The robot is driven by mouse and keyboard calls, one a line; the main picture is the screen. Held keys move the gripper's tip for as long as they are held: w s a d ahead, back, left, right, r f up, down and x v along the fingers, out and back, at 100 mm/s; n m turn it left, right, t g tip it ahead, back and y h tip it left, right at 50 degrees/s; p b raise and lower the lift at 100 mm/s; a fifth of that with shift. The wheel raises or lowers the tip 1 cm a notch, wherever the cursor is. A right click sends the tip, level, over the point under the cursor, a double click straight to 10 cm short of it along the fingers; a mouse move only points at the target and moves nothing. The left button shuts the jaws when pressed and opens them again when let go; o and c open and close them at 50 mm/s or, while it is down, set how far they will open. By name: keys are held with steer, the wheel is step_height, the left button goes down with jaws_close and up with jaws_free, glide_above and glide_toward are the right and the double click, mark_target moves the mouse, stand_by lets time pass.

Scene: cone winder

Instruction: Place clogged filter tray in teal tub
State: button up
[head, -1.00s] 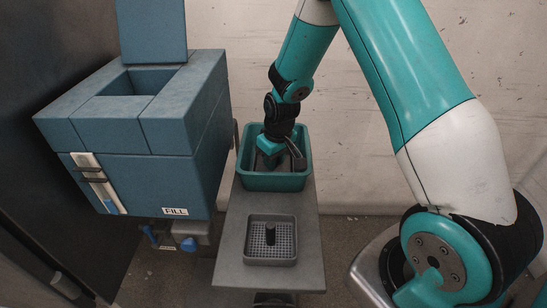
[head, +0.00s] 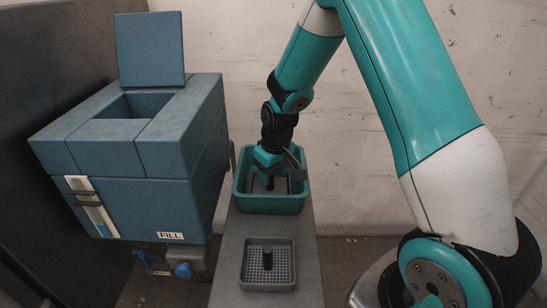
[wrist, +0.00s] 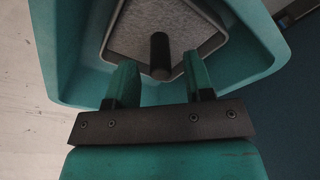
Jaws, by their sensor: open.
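The clogged filter tray (wrist: 188,25) lies inside the teal tub (head: 271,204), its surface covered by a grey, felt-like layer. Its black upright post (wrist: 160,55) stands in the middle. In the head view the tray is partly hidden by my gripper (head: 271,178). My gripper is open, and in the wrist view its two teal fingers (wrist: 160,84) are apart with the post showing between and beyond them. I see no contact between fingers and post.
A second tray (head: 267,283) with a clean mesh and a black post sits on the grey bench (head: 229,255), in front of the tub. The blue machine (head: 130,190), marked FILL, stands to the left with its lid (head: 150,48) raised. A pale wall is behind.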

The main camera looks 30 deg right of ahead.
step_height(320, 180, up, 8)
steer(key=s, duration=0.1)
steer(key=s+a+r+n+y, duration=0.1)
steer(key=s+a+r, duration=0.2)
steer(key=s+a, duration=0.2)
steer(key=s+a+r+n+g+y, duration=0.1)
steer(key=s+a+r, duration=0.3)
steer(key=s, duration=0.7)
steer(key=s+a+r+n+y, duration=0.1)
steer(key=s+a+r+n, duration=0.1)
steer(key=s+a, duration=0.6)
steer(key=shift+s+r+n+g+y+b, duration=0.4)
steer(key=shift+s+r, duration=0.05)
steer(key=shift+r, duration=0.3)
